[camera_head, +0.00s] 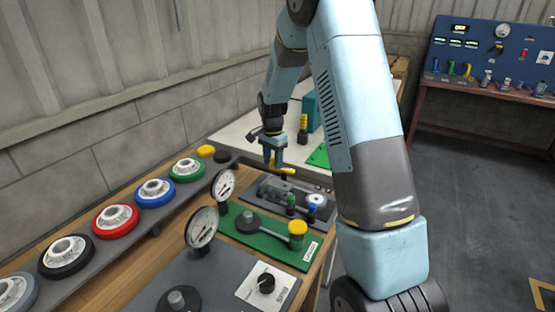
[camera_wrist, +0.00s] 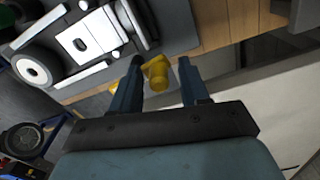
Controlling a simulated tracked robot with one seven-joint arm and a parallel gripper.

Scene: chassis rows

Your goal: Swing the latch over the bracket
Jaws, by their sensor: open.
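My gripper (camera_head: 274,163) is over the far end of the wooden bench and points down. A yellow handle-like part (camera_head: 284,170), probably the latch, is right by its fingertips. In the wrist view the fingers (camera_wrist: 163,80) stand apart, with a yellow knob (camera_wrist: 158,76) between them; I cannot tell whether they touch it. A pale metal block (camera_wrist: 88,36) on a dark plate is to the upper left, possibly the bracket; which part is the bracket is unclear.
A dark plate (camera_head: 262,190) with small green and blue-white fittings is below the gripper. A green panel (camera_head: 260,241) with a yellow knob and two upright gauges (camera_head: 202,226) are nearer. Coloured wheels (camera_head: 115,220) line the left. A pale table (camera_head: 240,131) is behind.

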